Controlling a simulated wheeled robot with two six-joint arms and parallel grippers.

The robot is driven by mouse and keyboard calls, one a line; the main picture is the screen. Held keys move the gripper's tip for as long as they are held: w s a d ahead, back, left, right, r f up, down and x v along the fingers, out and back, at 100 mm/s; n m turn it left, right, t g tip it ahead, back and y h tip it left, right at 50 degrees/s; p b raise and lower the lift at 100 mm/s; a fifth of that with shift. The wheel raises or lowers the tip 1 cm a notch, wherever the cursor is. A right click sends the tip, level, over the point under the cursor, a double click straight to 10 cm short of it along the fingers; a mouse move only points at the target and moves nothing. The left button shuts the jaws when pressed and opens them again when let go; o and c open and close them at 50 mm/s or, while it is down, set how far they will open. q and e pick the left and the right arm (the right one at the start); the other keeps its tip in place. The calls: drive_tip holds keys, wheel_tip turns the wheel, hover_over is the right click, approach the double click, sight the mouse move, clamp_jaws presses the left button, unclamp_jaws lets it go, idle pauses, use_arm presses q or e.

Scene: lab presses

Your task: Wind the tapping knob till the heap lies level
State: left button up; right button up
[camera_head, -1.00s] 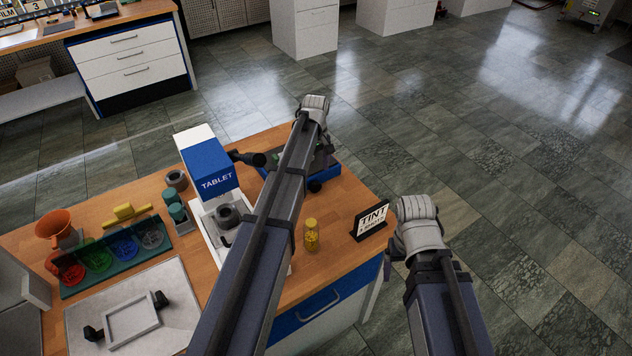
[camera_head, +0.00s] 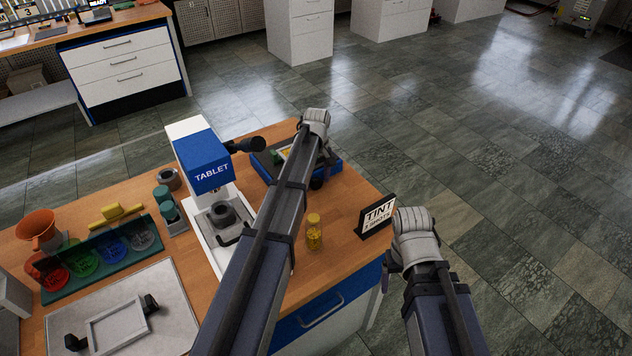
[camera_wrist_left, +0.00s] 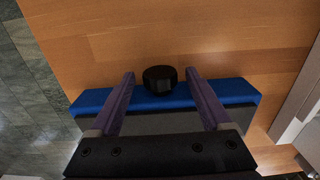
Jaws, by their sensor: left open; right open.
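A round black knob (camera_wrist_left: 160,79) sticks out from the side of a blue-edged device (camera_wrist_left: 235,95) in the left wrist view. In the head view the knob (camera_head: 316,183) shows beside the blue device (camera_head: 331,172), partly behind my left arm. My left gripper (camera_wrist_left: 160,74) is open, with one finger on each side of the knob and a gap to each. My right gripper (camera_head: 388,276) is open and empty off the bench's right edge.
A blue and white TABLET press (camera_head: 206,160) stands left of the device. A yellow-filled bottle (camera_head: 314,236) and a TINT sign (camera_head: 377,216) stand near the right edge. Colored bowls in a green rack (camera_head: 60,290) and a pale tray (camera_head: 180,310) lie left.

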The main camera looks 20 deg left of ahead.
use_arm(q)
clamp_jaws()
drive_tip(key=shift+w+d+f+g+y, duration=0.15)
drive_tip(key=shift+w+g+y, duration=0.25)
drive_tip(key=shift+g, duration=0.2)
drive_tip(key=shift+w+g+y+b, duration=0.1)
drive_tip(key=shift+g+y+b, duration=0.2)
drive_tip(key=shift+b, duration=0.1)
drive_tip(key=shift+d+g+y+b, duration=0.1)
drive_tip(key=shift+g+y+b, duration=0.35)
drive_tip(key=shift+g, duration=0.25)
drive_tip(key=shift+s+y, duration=0.2)
drive_tip(key=shift+y, duration=0.05)
unclamp_jaws()
